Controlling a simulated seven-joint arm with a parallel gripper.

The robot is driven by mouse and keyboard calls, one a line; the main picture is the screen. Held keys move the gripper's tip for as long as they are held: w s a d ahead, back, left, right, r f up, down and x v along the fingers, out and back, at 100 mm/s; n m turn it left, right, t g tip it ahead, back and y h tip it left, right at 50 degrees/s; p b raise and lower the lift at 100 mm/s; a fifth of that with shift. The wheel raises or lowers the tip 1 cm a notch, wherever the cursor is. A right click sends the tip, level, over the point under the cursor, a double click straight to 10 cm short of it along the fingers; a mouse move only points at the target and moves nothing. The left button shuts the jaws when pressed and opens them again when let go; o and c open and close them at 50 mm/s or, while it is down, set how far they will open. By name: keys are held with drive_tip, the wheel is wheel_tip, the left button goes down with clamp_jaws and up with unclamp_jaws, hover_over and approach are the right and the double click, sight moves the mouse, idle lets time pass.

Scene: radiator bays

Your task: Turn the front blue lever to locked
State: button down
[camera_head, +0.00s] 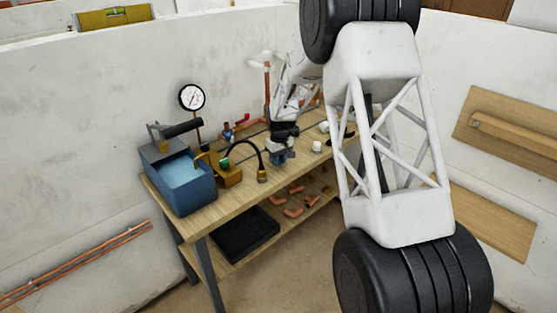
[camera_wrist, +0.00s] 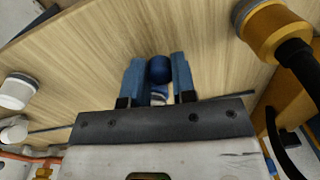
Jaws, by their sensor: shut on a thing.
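My gripper (camera_wrist: 158,82) points down over the bench, with its two blue fingers closed around a dark blue rounded piece (camera_wrist: 159,68). This piece looks like the end of a blue lever; its body and pivot are hidden. In the head view my gripper (camera_head: 278,157) is low over the middle of the bench, and the piece between its fingers cannot be made out. Another blue lever (camera_head: 228,134) shows farther back, beside red handles, left of my gripper. The angle of the held piece cannot be told.
The wooden bench (camera_head: 200,222) holds a blue water tank (camera_head: 193,203), a pressure gauge (camera_head: 191,97) and a black hose with a brass end (camera_head: 262,175), close left of my gripper. White caps (camera_head: 317,146) stand at right. Copper elbows (camera_head: 293,211) lie on the lower shelf.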

drive_tip(key=shift+d, duration=0.1)
drive_tip(key=shift+w+d+n, duration=0.2)
drive_tip(key=shift+d+n, duration=0.3)
drive_tip(key=shift+n, duration=0.7)
drive_tip(key=shift+w+d+n, duration=0.25)
drive_tip(key=shift+d+n, duration=0.1)
drive_tip(key=shift+n, duration=0.4)
drive_tip(key=shift+w+d+n, duration=0.25)
drive_tip(key=shift+d+n, duration=0.05)
drive_tip(key=shift+n, duration=0.45)
drive_tip(key=shift+w+d+n, duration=0.3)
drive_tip(key=shift+w+n, duration=0.05)
drive_tip(key=shift+n, duration=0.45)
drive_tip(key=shift+w+d+n, duration=0.25)
drive_tip(key=shift+w+n, duration=0.1)
drive_tip(key=shift+n, duration=0.45)
drive_tip(key=shift+w+d+n, duration=0.15)
drive_tip(key=shift+w+n, duration=0.25)
drive_tip(key=shift+n, duration=0.4)
drive_tip(key=shift+w+d+n, duration=0.15)
drive_tip(key=shift+w+n, duration=0.2)
drive_tip(key=shift+n, duration=0.45)
drive_tip(key=shift+w, duration=0.1)
drive_tip(key=c, duration=0.9)
unclamp_jaws()
drive_tip(key=shift+c, duration=0.2)
